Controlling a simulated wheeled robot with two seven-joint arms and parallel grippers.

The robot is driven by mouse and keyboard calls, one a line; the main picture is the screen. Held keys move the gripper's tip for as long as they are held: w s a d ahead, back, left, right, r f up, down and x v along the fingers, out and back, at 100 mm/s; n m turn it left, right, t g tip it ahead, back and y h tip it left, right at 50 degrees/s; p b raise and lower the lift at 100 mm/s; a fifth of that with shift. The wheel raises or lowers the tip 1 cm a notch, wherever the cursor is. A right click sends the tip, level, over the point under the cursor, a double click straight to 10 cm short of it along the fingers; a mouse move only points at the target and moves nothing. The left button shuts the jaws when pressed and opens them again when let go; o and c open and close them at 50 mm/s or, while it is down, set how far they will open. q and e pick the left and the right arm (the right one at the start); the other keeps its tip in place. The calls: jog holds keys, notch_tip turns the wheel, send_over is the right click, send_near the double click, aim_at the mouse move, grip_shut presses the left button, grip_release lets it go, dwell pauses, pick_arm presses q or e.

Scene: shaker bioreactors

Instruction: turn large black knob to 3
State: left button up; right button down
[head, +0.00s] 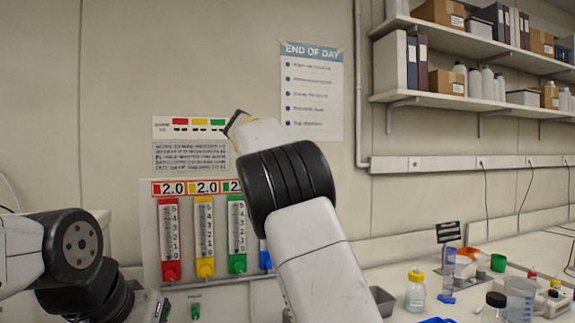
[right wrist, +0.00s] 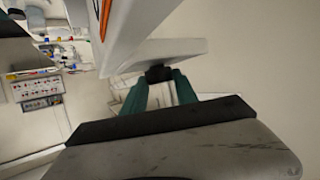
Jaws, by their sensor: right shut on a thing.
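In the right wrist view, the two teal fingers of my right gripper (right wrist: 158,88) are closed on a small black part, which looks like the large black knob (right wrist: 158,73). It sits against a pale grey-white slab; its markings and number cannot be read. In the head view my right arm reaches up the middle and hides its gripper; no large black knob shows there. My left gripper (head: 160,308) is only partly visible at the lower left, below the coloured gauges, and its jaws cannot be made out.
A wall panel has red (head: 169,240), yellow (head: 205,238) and green (head: 237,235) gauges, with a blue one partly hidden behind my right arm. Bottles (head: 415,290) and cups crowd the bench at right. Shelves (head: 470,100) hang above. An "END OF DAY" poster (head: 312,90) is on the wall.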

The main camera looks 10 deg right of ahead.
jog(key=shift+f, duration=0.15)
jog(key=c, duration=1)
grip_release()
jog(key=shift+o, duration=0.2)
jog(key=v, duration=0.8)
